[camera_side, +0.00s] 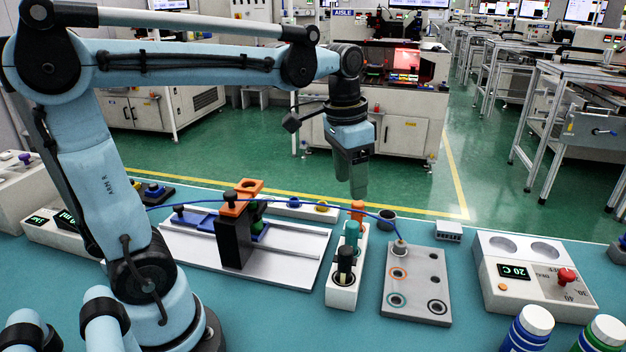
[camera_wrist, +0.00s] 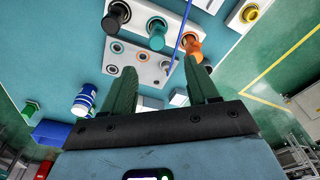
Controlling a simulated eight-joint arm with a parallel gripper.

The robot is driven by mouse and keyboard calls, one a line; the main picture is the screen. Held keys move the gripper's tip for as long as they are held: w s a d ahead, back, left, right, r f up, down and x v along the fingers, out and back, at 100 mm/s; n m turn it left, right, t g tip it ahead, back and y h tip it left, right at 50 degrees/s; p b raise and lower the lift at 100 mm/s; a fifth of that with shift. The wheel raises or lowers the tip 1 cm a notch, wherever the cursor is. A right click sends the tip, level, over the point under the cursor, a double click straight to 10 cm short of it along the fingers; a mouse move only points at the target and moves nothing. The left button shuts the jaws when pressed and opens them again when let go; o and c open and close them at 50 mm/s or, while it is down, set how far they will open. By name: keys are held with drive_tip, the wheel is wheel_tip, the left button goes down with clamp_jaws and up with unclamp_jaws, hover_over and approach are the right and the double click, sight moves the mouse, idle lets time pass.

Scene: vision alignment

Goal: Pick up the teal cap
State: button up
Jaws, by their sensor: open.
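The teal cap (camera_side: 351,231) stands upright in the middle of a narrow white rack (camera_side: 341,297), between an orange cap (camera_side: 357,207) and a black cap (camera_side: 345,258). The teal cap also shows in the wrist view (camera_wrist: 157,32), beyond my fingertips. My gripper (camera_side: 358,193) points down and hangs above the far, orange end of the rack, apart from the caps. In the wrist view my gripper (camera_wrist: 160,63) has its two dark green fingers wide apart with nothing held between them.
A grey plate (camera_side: 420,262) with coloured rings lies right of the rack, and a blue cable runs to a plug on it. A white fixture (camera_side: 290,270) with a black upright block stands left. A white unit with a red knob (camera_side: 566,276) is at right.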

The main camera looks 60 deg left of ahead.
sight(352, 224)
drive_tip(key=shift+w+d+f, duration=0.15)
drive_tip(key=shift+f, duration=2.2)
drive_tip(key=shift+w+d+f, duration=0.15)
drive_tip(key=shift+f, duration=2.15)
drive_tip(key=shift+c, duration=0.2)
clamp_jaws()
